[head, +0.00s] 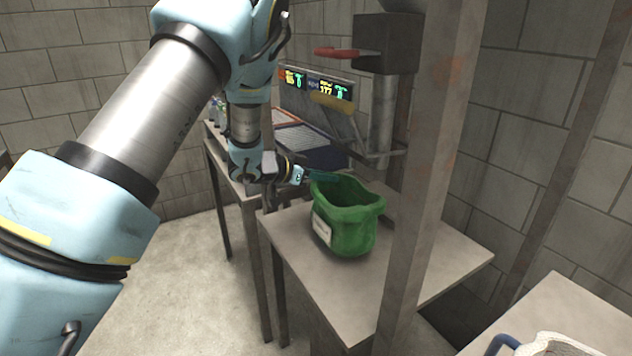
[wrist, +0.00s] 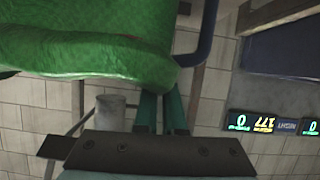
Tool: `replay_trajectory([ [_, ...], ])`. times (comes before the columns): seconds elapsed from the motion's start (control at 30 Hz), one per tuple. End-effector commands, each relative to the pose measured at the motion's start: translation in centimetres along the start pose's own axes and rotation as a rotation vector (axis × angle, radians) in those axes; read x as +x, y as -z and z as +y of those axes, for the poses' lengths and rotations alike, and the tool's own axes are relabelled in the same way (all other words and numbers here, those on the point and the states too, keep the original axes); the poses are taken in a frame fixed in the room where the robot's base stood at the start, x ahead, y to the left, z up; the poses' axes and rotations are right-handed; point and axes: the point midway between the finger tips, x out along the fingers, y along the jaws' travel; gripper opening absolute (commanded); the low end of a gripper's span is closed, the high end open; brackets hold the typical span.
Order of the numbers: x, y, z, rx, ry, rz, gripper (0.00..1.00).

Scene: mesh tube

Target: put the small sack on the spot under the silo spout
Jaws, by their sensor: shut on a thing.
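The small sack (head: 345,232) is green, open at the top and upright, with a white label on its front. It is at the table (head: 310,285); I cannot tell whether its base touches the top. My gripper (head: 322,177) is shut on the sack's rim at the back left. In the wrist view the green sack (wrist: 90,45) fills the upper left, and my gripper's fingers (wrist: 161,112) meet its edge. The silo spout seems to be the grey pipe (head: 381,112) under a dark box with a red handle. The spot under it is not clearly visible.
A steel post (head: 425,190) stands just right of the sack. A display panel (head: 318,88) with lit digits is behind, also in the wrist view (wrist: 268,123). A second table with trays (head: 300,140) stands back left. A whitish object (head: 560,343) is at lower right.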

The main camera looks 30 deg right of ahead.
Motion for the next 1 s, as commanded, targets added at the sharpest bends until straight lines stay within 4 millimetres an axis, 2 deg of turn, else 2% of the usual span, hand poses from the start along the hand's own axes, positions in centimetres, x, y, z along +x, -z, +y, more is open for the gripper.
replay_trajectory([
  [0.8, 8.7, 3.2, 0.1, 0.001, -0.002, 0.0, 0.0],
  [1.0, 9.1, 1.7, -0.1, -0.002, 0.0, 0.0, 0.0],
])
